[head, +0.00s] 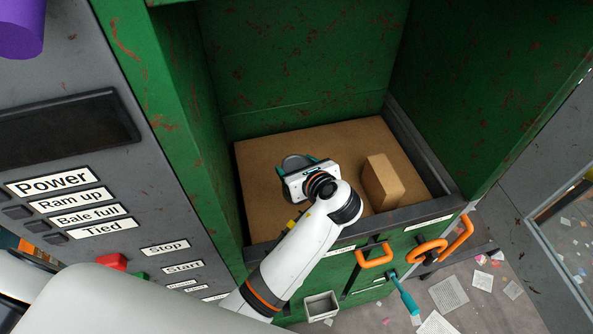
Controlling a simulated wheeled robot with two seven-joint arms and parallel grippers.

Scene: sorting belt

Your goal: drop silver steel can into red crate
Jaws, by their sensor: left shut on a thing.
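My left gripper (299,164) is over the brown floor of the green machine's chamber, seen from above and behind. Its teal fingers are shut on a grey, round-edged thing (291,162), which looks like the silver steel can. The gripper body hides most of it, and I cannot tell whether it touches the brown surface below. No red crate shows in this view. My right gripper is not in view.
The green chamber (300,60) has walls at the back and sides and a dark front sill (405,213). A brown cardboard box (382,182) stands right of the gripper. Orange handles (375,257) stick out in front. A grey button panel (75,150) is at left.

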